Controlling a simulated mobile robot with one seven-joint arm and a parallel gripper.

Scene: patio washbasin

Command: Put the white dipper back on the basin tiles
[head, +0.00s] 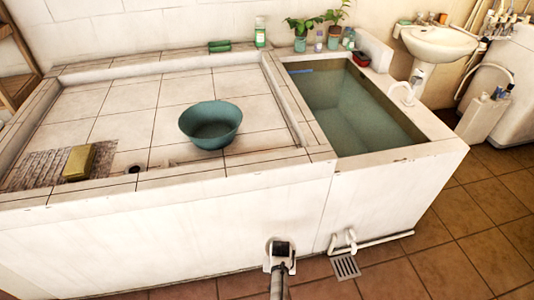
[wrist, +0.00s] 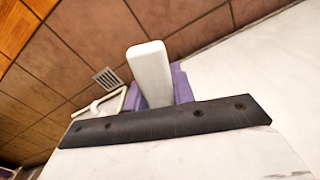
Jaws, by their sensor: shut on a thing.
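The white dipper's pale handle (wrist: 150,70) stands up between the purple finger pads of my gripper (wrist: 158,96) in the wrist view. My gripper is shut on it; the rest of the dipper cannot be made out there. In the head view my gripper (head: 281,248) is low at the bottom middle, in front of the basin's white front wall, with a little white showing around it. The basin tiles (head: 130,98) form a broad, pale top beyond and above it, with a raised rim.
A green bowl (head: 210,126) sits on the tiles right of centre. A yellow block (head: 79,162) lies on a ribbed board (head: 45,165) at left. A water tank (head: 355,110) adjoins at right. A pipe (head: 372,240) and floor drain (head: 346,266) are below.

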